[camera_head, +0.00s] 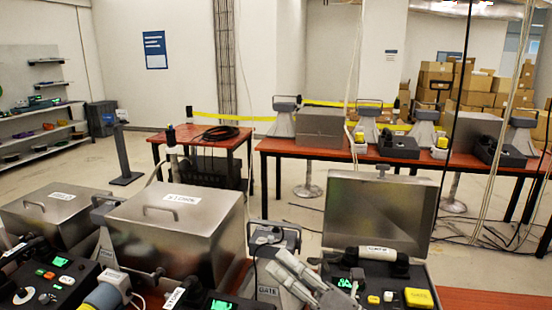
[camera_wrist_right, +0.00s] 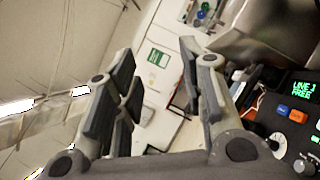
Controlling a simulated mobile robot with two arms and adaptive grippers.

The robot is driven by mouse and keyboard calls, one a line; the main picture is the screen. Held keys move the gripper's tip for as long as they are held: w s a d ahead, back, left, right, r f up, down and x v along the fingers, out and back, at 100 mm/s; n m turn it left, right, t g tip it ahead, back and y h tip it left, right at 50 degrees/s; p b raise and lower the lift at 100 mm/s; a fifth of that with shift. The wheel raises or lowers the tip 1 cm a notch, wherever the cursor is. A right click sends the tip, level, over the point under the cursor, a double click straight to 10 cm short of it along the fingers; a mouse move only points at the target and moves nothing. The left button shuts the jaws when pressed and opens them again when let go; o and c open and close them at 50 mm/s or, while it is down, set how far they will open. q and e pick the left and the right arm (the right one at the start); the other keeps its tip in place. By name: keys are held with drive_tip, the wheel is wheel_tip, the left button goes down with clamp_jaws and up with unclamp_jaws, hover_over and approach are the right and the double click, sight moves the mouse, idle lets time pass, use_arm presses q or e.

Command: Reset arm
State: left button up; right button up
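My right gripper (camera_head: 284,266) shows at the bottom middle of the head view, in front of the label "GATE" and left of an open metal case (camera_head: 380,212). In the right wrist view its two fingers (camera_wrist_right: 155,85) stand wide apart with nothing between them. The open case holds a dark panel with coloured buttons, including a yellow one (camera_head: 419,298), and a dark handset (camera_head: 378,256) lies across it. My left gripper cannot be made out in the head view.
Closed metal boxes (camera_head: 180,222) (camera_head: 62,208) stand left of my right gripper. Black control panels (camera_head: 60,282) sit at the lower left. A red-topped table (camera_head: 275,146) with more devices crosses the back. Hanging cables (camera_head: 462,85) drop at the right. Bare floor lies between.

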drive_tip(key=w+d+f+m+t+h, duration=0.2)
drive_tip(key=d+m+t+h, duration=0.45)
drive_tip(key=m, duration=0.55)
drive_tip(key=s+d+f+m+g+h, duration=0.3)
drive_tip(key=d+f+m+h, duration=0.3)
drive_tip(key=f+m, duration=0.2)
drive_tip(key=s+d+f+m+g+h, duration=0.3)
drive_tip(key=s+d+f+m+h, duration=0.15)
drive_tip(key=f+m, duration=0.25)
drive_tip(key=s+d+f+m+g, duration=0.1)
drive_tip(key=s+f+m+g, duration=0.2)
drive_tip(key=s+f+g, duration=0.55)
drive_tip(key=s+d+f+m+g, duration=0.1)
drive_tip(key=s+f+m+g, duration=0.3)
drive_tip(key=s, duration=0.9)
wheel_tip(320, 180, down, 27)
drive_tip(key=s+n+t, duration=0.1)
drive_tip(key=s, duration=0.1)
drive_tip(key=s+d+f+g, duration=0.1)
drive_tip(key=s+d+f, duration=0.1)
drive_tip(key=s+f, duration=1.3)
drive_tip(key=shift+s+d+f, duration=0.25)
drive_tip(key=shift+s+d, duration=0.05)
drive_tip(key=shift+s, duration=0.25)
